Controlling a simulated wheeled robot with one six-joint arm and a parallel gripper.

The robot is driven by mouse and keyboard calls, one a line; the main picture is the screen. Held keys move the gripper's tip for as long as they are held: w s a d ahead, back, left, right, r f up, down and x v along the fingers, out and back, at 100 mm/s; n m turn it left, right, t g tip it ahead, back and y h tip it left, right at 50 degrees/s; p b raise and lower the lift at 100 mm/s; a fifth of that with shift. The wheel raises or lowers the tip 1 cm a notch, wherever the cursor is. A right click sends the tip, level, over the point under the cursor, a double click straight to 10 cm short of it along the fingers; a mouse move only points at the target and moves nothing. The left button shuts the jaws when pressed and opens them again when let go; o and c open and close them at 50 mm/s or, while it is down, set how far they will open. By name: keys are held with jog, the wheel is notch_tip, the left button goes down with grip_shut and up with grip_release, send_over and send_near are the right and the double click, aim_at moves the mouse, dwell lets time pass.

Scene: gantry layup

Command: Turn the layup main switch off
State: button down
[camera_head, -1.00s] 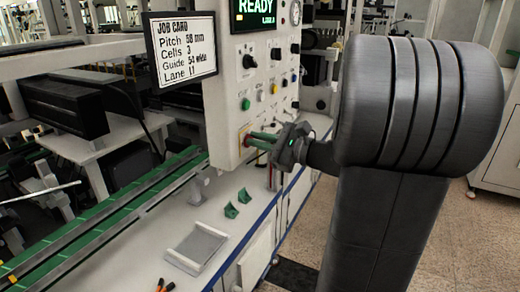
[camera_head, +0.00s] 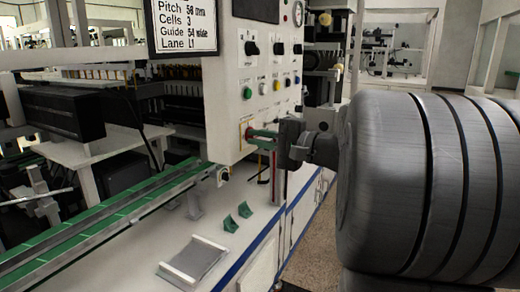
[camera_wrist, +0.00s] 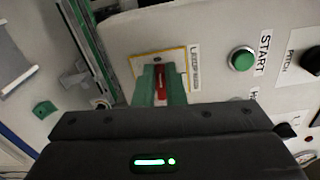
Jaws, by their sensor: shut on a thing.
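The main switch (camera_wrist: 160,84) is a red handle on a yellow-edged plate, with a partly readable label beside it in the wrist view. My gripper (camera_wrist: 160,90) has its two green fingers on either side of the red handle, shut on it. In the head view my gripper (camera_head: 256,134) reaches from the right to the low part of the white control panel (camera_head: 228,100). The switch's plate (camera_head: 243,134) shows only a small yellow and red part there. The handle's exact angle is hard to tell.
A green START button (camera_wrist: 242,60) and black knobs (camera_head: 251,48) share the panel. Below it, a white bench holds green brackets (camera_head: 230,224), a grey tray (camera_head: 193,257) and a green-edged rail (camera_head: 92,220). A job card (camera_head: 184,25) hangs at upper left.

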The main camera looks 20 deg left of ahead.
jog(key=shift+f+n+b, duration=0.2)
jog(key=shift+n+b, duration=0.3)
jog(key=shift+n, duration=0.1)
jog(key=c, duration=1.5)
grip_release()
jog(key=shift+d, duration=0.1)
jog(key=s+d+p, duration=0.1)
jog(key=d, duration=1.2)
jog(key=shift+d+p, duration=0.35)
jog(key=shift+p, duration=0.05)
jog(key=shift+a, duration=0.1)
jog(key=a, duration=0.4)
jog(key=a+b, duration=0.1)
jog(key=a, duration=0.4)
jog(key=w+a+b, duration=0.1)
jog(key=a, duration=0.3)
jog(key=shift+a+r, duration=0.1)
jog(key=shift+a, duration=0.25)
